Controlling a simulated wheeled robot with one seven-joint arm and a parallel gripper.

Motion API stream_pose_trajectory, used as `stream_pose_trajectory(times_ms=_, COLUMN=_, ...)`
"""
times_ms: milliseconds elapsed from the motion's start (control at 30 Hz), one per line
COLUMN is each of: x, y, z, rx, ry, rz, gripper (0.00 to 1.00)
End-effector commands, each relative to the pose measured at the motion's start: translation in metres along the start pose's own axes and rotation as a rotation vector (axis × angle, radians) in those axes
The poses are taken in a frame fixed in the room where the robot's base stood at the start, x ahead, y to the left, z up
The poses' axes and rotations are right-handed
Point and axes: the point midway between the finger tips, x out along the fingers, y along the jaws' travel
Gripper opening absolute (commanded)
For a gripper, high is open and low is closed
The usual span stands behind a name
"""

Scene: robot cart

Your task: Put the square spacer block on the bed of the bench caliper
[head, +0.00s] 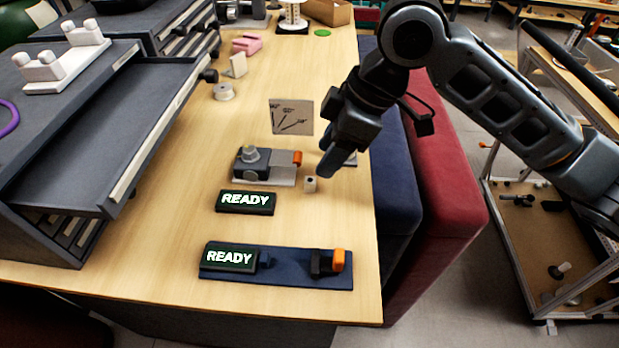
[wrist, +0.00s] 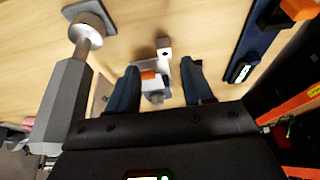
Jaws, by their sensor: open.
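A small pale square block (head: 310,185) with a dark hole, which looks like the spacer block, stands on the wooden table. In the wrist view the block (wrist: 164,43) lies beyond the fingertips, roughly between their lines. A long blue base (head: 290,282) with a dark jaw and an orange block (head: 338,260) lies near the table's front; it looks like the bench caliper. It also shows at upper right in the wrist view (wrist: 248,40). My gripper (head: 330,168) is open and empty, above and behind the small block in the head view.
A grey device with a knob and orange end (head: 265,165) stands beside the block. Two READY displays (head: 245,202) (head: 229,257) are on the left. A drawer unit (head: 110,130) borders the table's left; a marked square plate (head: 291,117) lies farther back. Bare table separates block and blue base.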

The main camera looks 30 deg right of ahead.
Motion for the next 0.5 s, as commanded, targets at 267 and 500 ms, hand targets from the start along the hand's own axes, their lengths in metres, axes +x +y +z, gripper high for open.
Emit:
stream_pose_trajectory(times_ms=267, x=0.029, y=-0.005, z=-0.002, rx=0.001, ry=0.000, rz=-0.002, gripper=0.51)
stream_pose_trajectory(times_ms=500, x=0.059, y=-0.006, z=-0.003, rx=0.000, ry=0.002, rz=-0.001, gripper=0.51)
